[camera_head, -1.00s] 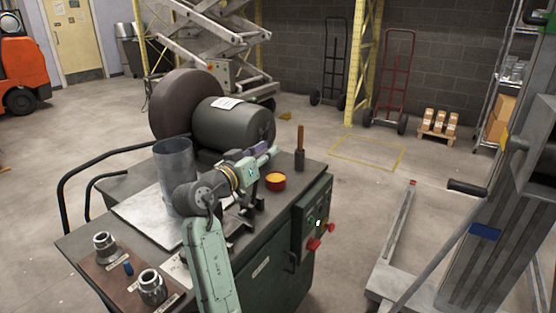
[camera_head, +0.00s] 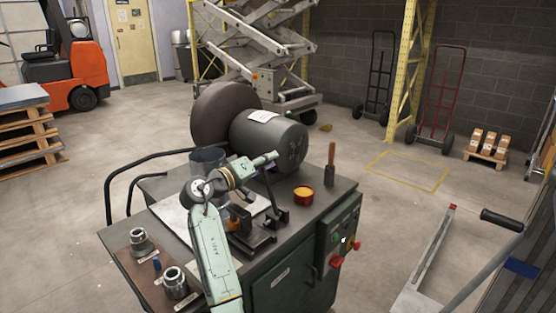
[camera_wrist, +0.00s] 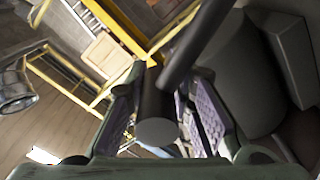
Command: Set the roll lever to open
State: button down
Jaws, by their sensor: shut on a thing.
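My gripper (camera_head: 266,161) is over the machine table beside the large grey drum, at the end of my pale green arm. In the wrist view my gripper (camera_wrist: 170,112) has its purple-padded fingers on both sides of a dark round bar (camera_wrist: 157,120), which looks like the roll lever's handle. The bar's blunt end faces the camera. A grey sheet-metal cylinder (camera_head: 208,155) stands behind my arm, partly hidden.
The grey drum (camera_head: 268,140) and brown disc (camera_head: 222,112) stand behind my gripper. Two metal fittings (camera_head: 142,242) sit at the table's left. A red button (camera_head: 336,261) is on the front panel.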

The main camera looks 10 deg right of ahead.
jog(key=shift+w+a+f, duration=0.1)
jog(key=shift+a+f, duration=0.15)
jog(key=c, duration=1.9)
grip_release()
jog(key=o, duration=0.3)
jog(key=shift+a+r, duration=0.1)
jog(key=shift+o, duration=0.8)
jog(key=shift+d+r, duration=0.1)
jog(key=shift+d, duration=0.1)
jog(key=shift+r, duration=0.25)
notch_tip(320, 180, up, 9)
jog(key=shift+a+r, duration=0.15)
jog(key=shift+r, duration=0.05)
